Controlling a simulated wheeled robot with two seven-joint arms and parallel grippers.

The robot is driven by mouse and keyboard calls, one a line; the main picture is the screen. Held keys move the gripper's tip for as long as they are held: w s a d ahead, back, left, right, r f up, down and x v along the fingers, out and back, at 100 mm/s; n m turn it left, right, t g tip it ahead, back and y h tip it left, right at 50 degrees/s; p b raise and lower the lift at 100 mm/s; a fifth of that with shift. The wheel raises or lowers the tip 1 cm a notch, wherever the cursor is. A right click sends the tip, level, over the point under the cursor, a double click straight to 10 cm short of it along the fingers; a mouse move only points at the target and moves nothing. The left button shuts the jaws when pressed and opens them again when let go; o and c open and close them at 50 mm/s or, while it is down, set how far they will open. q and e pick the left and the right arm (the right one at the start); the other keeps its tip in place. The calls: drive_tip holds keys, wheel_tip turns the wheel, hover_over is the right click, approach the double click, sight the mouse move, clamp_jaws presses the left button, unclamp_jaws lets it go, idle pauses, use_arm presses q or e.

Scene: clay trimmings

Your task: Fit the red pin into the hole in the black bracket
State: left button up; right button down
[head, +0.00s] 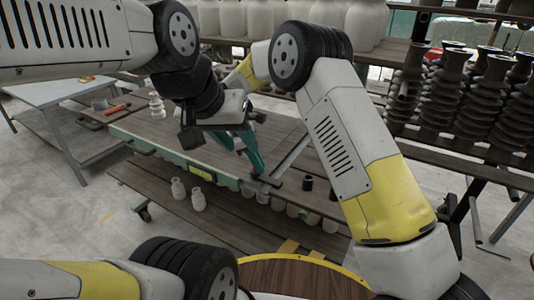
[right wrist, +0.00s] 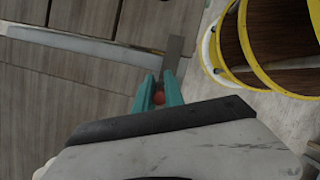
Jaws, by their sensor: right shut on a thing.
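In the head view my right gripper (head: 252,157) points down at the bench's front edge; the pin is hidden there. A dark grey plate (right wrist: 174,53), probably the bracket, lies just beyond the fingertips in the right wrist view. I see no hole in it and cannot tell whether the pin touches it. My left gripper (head: 224,138) is close above the right one, overlapped by arm parts; its jaw opening is unclear.
A wooden bench (head: 165,133) lies below both grippers, with a grey bar (head: 291,157) across it. Two small black cylinders (head: 307,184) (head: 334,192) stand to the right. Pale bottles (head: 178,188) stand on the lower shelf. Dark ribbed stacks (head: 440,100) fill the right rack.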

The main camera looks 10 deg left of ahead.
drive_tip(key=shift+s+f, duration=0.15)
drive_tip(key=shift+f, duration=0.45)
drive_tip(key=c, duration=1.4)
unclamp_jaws()
drive_tip(key=shift+f, duration=0.15)
drive_tip(key=shift+r, duration=0.45)
drive_tip(key=v, duration=1.2)
drive_tip(key=shift+r, duration=0.55)
